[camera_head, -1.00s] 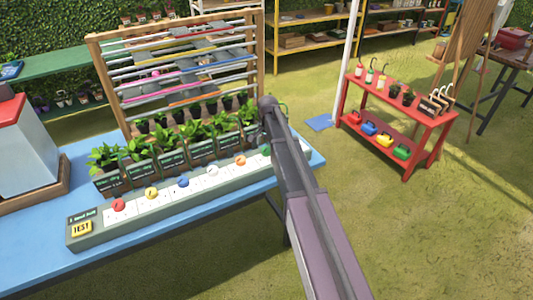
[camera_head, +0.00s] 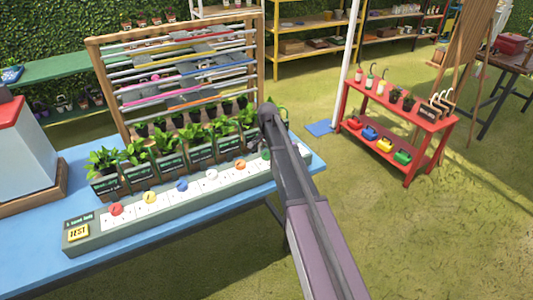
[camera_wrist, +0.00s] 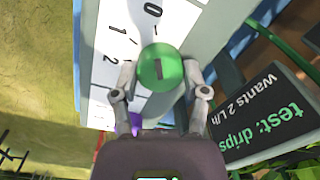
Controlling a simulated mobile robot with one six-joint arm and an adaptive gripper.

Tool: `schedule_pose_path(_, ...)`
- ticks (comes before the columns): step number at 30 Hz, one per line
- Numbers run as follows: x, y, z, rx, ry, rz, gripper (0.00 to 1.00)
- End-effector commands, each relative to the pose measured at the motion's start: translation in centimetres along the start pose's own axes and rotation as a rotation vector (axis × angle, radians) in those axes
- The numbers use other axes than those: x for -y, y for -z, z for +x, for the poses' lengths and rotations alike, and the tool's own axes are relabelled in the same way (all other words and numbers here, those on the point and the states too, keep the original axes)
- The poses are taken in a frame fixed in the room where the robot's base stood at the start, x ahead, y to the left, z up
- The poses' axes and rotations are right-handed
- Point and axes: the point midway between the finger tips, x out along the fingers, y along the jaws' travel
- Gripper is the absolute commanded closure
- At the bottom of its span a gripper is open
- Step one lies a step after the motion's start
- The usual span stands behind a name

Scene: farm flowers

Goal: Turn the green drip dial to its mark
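The green drip dial (camera_wrist: 160,68) shows in the wrist view as a round knob with a short dark line on its face. It sits on a white scale panel (camera_wrist: 103,78) with printed numbers, among them 0, 1 and 2. My gripper (camera_wrist: 158,72) has one finger on each side of the dial. The left finger appears slightly apart from it; the right finger is very close, and contact is unclear. A dark sign (camera_wrist: 262,105) beside it reads "test: drips" and "wants 2 L/h". In the head view my arm hides most of the dial and the gripper.
The grey dial strip (camera_head: 160,228) on the blue table also carries red (camera_head: 115,209), yellow (camera_head: 150,197), blue (camera_head: 182,187), white (camera_head: 211,174) and orange (camera_head: 240,165) dials. A yellow TEST button (camera_head: 78,232) is at its left end. Potted plants (camera_head: 168,145) stand close behind.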

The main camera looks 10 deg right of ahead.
Motion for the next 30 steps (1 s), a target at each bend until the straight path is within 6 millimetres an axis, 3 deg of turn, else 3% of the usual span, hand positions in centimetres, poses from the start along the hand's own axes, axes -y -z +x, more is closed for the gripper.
schedule_pose_path(17, -0.11, -0.01, 0.03, 0.003, -0.002, -0.091, 0.89)
schedule_pose_path(30, -0.16, 0.02, 0.04, 0.011, -0.003, -0.431, 0.89)
